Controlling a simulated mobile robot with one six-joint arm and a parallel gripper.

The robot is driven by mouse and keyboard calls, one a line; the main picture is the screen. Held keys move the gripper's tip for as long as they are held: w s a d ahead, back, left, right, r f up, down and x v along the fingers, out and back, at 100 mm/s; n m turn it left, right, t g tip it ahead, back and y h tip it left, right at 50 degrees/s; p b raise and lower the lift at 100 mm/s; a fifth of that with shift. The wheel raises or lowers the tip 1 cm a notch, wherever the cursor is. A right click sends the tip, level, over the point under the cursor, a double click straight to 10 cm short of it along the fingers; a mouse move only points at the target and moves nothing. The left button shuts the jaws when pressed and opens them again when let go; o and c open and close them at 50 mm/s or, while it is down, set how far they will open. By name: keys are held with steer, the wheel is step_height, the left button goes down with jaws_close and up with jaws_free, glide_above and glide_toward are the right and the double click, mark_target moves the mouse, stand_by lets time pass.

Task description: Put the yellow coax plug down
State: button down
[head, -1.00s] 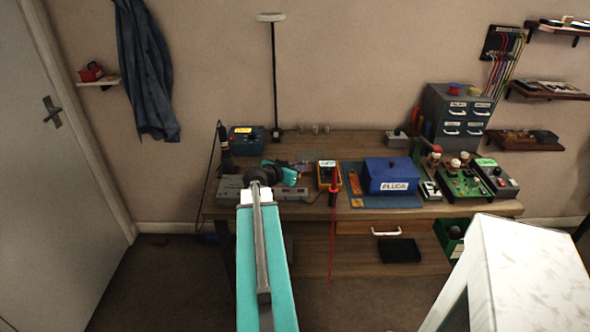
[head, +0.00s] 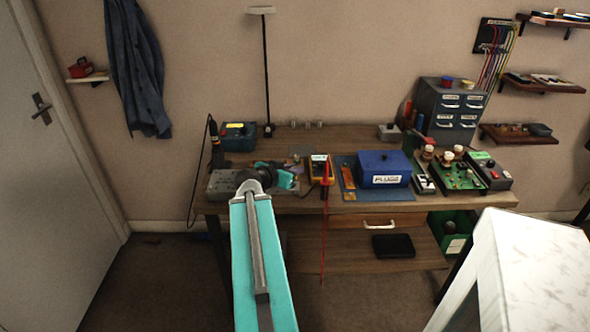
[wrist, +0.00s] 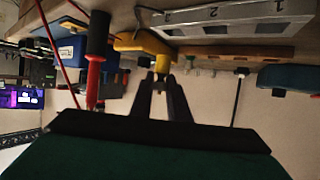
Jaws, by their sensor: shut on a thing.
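My gripper (head: 287,178) is over the left part of the workbench, partly hidden behind my wrist in the head view. In the wrist view my gripper (wrist: 161,78) has its fingertips closed together on a small yellow piece, the yellow coax plug (wrist: 161,64). The plug points away from the fingers, close to the yellow meter in that picture. Whether it touches anything is unclear. I cannot make out the plug in the head view.
A grey box (head: 222,184) lies left of my gripper; a numbered grey panel (wrist: 235,14) shows in the wrist view. The yellow meter (head: 319,170) with a red probe (head: 325,192) and the blue PLUGS box (head: 384,165) stand to the right. A white surface (head: 530,260) is at front right.

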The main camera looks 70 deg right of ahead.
steer(key=shift+a, duration=0.15)
steer(key=w+a+n+t, duration=0.1)
steer(key=w+a+t, duration=0.1)
steer(key=w, duration=0.5)
steer(key=w+a+r+n+t, duration=0.1)
steer(key=w+a+n+t, duration=0.1)
steer(key=w+a, duration=0.3)
steer(key=w+a+n+t, duration=0.2)
steer(key=w+a, duration=0.1)
steer(key=w, duration=0.6)
steer(key=shift+w+a+r, duration=0.2)
steer(key=shift+a+r, duration=0.05)
steer(key=shift+r, duration=0.05)
steer(key=w+a+r+n+t+y, duration=0.3)
steer(key=w+a+n+t+y, duration=0.15)
steer(key=w+a, duration=1.05)
steer(key=w+a+r+n+t+y, duration=0.35)
steer(key=w+a+n, duration=0.45)
steer(key=a, duration=1)
steer(key=w+a+r+n+t+y, duration=0.1)
steer(key=w+a+r+y, duration=0.1)
steer(key=a, duration=0.9)
steer(key=w+a+r+n+t+y, duration=0.1)
steer(key=w+a+r+y, duration=0.2)
steer(key=a, duration=0.8)
steer(key=shift+w+r, duration=0.5)
steer(key=shift+w, duration=0.3)
steer(key=shift+a+n, duration=0.15)
steer(key=shift+n, duration=0.1)
